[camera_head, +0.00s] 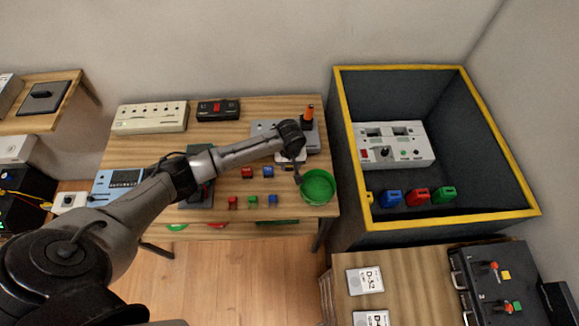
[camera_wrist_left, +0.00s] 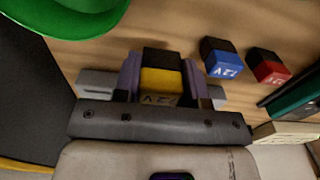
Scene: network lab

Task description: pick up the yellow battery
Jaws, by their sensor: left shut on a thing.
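The yellow battery (camera_wrist_left: 160,80), with a black end and 12V lettering, sits between the two fingers of my left gripper (camera_wrist_left: 160,77) in the left wrist view. The fingers are shut on it from both sides. In the head view my left gripper (camera_head: 297,177) is over the right part of the table, beside the green bowl. The battery cannot be made out there, and I cannot tell whether it touches the tabletop. My right gripper is not in view.
The green bowl (camera_head: 318,187) stands at the table's right front corner. A deep yellow-rimmed bin (camera_head: 349,120) stands right of the table.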

